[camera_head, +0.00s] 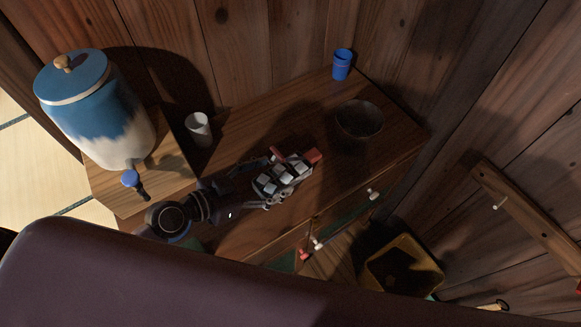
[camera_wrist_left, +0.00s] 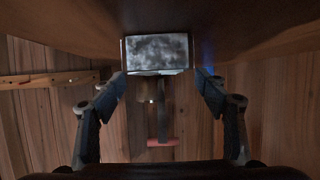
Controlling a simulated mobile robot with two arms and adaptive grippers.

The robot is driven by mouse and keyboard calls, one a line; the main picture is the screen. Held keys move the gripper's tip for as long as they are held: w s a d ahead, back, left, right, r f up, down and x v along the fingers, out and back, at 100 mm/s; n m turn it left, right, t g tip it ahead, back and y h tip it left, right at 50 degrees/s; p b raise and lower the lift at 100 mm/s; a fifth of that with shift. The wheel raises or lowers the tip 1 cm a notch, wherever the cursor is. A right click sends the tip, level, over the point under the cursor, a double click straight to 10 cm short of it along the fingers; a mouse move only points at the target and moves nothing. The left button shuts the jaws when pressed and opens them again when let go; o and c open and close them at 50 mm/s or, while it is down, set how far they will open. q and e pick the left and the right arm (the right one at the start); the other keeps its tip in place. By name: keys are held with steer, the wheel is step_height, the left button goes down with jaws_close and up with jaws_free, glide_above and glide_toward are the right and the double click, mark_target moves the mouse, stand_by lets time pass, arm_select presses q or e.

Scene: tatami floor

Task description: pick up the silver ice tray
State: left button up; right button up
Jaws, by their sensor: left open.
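The silver ice tray (camera_head: 284,178) lies on the wooden cabinet top, with pale cubes showing in it. In the left wrist view, a grey, mottled face of the tray (camera_wrist_left: 157,53) shows at the top centre. My left gripper (camera_head: 271,183) reaches in from the left at the tray's near end, low over the cabinet top. In the wrist view, the left gripper's fingers (camera_wrist_left: 158,82) are spread on either side of the tray, with gaps visible. Part of the tray is hidden by the gripper in the head view. My right gripper is not in view.
The cabinet top (camera_head: 246,119) also holds a white cup (camera_head: 199,129), a blue cup (camera_head: 342,64) and a dark bowl (camera_head: 359,120). A blue-and-white dispenser (camera_head: 100,115) stands at the left. A wooden wall closes the back. A bin (camera_head: 402,266) stands below right.

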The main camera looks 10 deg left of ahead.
mark_target(305, 162)
arm_select(q)
steer(key=shift+x, duration=0.9)
steer(key=x, duration=0.1)
steer(key=p+x, duration=0.2)
steer(key=x, duration=0.1)
steer(key=shift+w+r, duration=0.15)
steer(key=shift+r, duration=0.2)
steer(key=shift+w+d+f, duration=0.3)
steer(key=shift+d, duration=0.1)
steer(key=shift+c, duration=0.5)
steer(key=c, duration=1.4)
steer(key=shift+r, duration=0.15)
